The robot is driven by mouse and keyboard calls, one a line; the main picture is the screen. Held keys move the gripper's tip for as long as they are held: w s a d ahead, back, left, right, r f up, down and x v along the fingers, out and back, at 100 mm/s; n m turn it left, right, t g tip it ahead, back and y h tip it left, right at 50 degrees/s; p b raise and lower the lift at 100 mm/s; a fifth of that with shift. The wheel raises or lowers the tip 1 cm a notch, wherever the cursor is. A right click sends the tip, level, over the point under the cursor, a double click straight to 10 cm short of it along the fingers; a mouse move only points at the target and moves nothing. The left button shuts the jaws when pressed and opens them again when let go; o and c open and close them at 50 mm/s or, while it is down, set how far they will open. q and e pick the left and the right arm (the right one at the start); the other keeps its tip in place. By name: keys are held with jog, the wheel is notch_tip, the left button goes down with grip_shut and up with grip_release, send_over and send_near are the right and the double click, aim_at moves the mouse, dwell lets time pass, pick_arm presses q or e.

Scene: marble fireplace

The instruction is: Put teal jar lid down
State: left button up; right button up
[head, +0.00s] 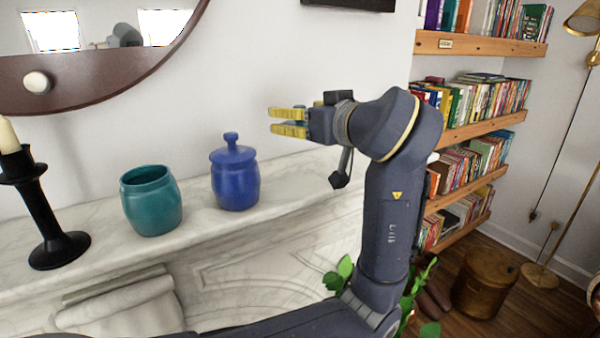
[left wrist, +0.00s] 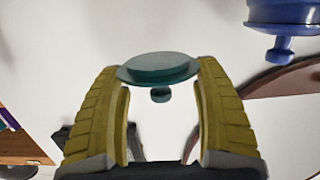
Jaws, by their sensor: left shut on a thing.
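My left gripper (head: 286,122) is level above the mantel, right of and higher than the blue jar. In the left wrist view, which is upside down, the fingers of my left gripper (left wrist: 158,80) are shut on the teal jar lid (left wrist: 157,68), a round disc with a small knob. The teal jar (head: 152,200) stands upright and uncovered on the mantel. The blue jar (head: 235,183) stands beside it with its lid on; part of it shows in the left wrist view (left wrist: 282,14). My right gripper is not in view.
The white marble mantel (head: 195,228) has free room in front of the jars and right of the blue one. A black candlestick (head: 45,215) stands at the left. A round mirror's frame (head: 95,80) hangs above. Bookshelves (head: 480,125) are at the right.

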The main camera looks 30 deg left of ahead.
aim_at(300, 185)
pick_arm(q)
notch_tip(300, 185, down, 12)
jog(key=shift+r, duration=0.1)
dwell(0.5)
jog(key=o, duration=1.2)
jog(key=shift+c, duration=0.2)
jog(key=shift+r, duration=0.1)
jog(key=shift+v, duration=2.75)
